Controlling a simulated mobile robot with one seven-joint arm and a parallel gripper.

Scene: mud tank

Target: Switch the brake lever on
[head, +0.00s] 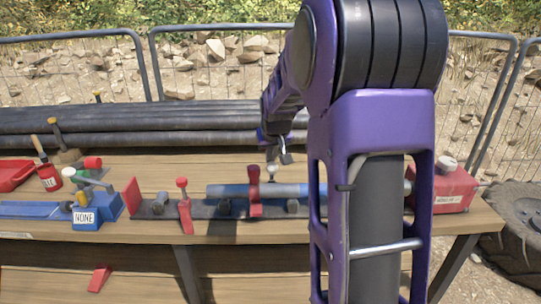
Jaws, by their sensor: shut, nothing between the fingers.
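My gripper (272,172) hangs from my purple arm above the work table. It is shut and empty, just right of and above an upright red lever (254,190). I cannot tell whether they touch. This lever stands across a blue-grey pipe on a dark rail. Another red lever (184,205) with a round knob stands upright on the rail to the left. No readable label shows which lever is the brake lever. My arm hides part of the pipe and the rail's right end.
A blue box (90,216) marked NONE, with a pale handle, sits at left. A red box (450,190) sits at right. A red can (48,178) with a brush, a red tray (14,175) and dark pipes (100,120) are behind. The wooden table (150,233) is clear along its front edge.

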